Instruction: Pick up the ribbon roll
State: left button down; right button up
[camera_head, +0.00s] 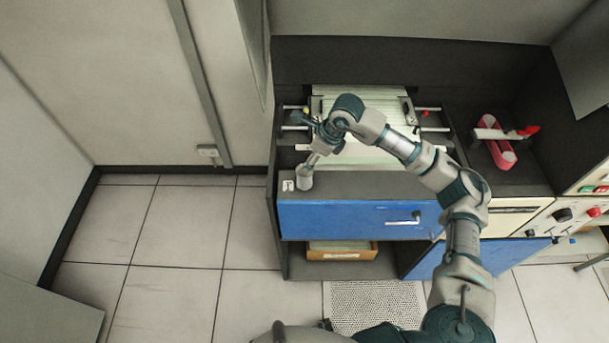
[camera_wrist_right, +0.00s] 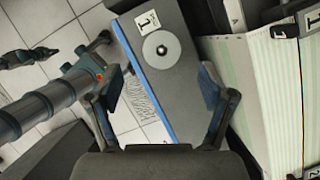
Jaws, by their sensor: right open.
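My right gripper (camera_wrist_right: 160,86) is open and empty. The roll shows just beyond its fingertips, between the lines of the two fingers, and they do not touch it. A dark jointed shape at the wrist view's left may be my left gripper (camera_wrist_right: 28,57); its jaws cannot be made out.
The open blue-fronted drawer (camera_head: 345,220) holds upright pale sheets (camera_wrist_right: 272,95) close to the right finger in the wrist view. A pink-and-white object (camera_head: 497,146) lies in the recess at the right. Tiled floor (camera_head: 185,220) is free left of the cabinet.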

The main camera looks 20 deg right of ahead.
aim_at(302, 175)
jog(key=x, duration=0.5)
jog(key=shift+a+f+p, duration=0.1)
jog(key=shift+a+p, duration=0.1)
jog(key=shift+p, duration=0.2)
jog(key=shift+w+f, duration=0.1)
jog(key=shift+f, duration=0.45)
jog(key=f, duration=0.1)
jog(key=f+p, duration=0.1)
jog(key=f, duration=0.2)
jog(key=shift+w+f+p, duration=0.3)
jog(key=shift+w+p, duration=0.05)
jog(key=shift+w+a+f, duration=0.1)
jog(key=shift+a+f, duration=0.1)
jog(key=shift+f, duration=0.05)
jog(key=shift+a, duration=0.2)
jog(key=c, duration=1.3)
jog(key=shift+d, duration=0.15)
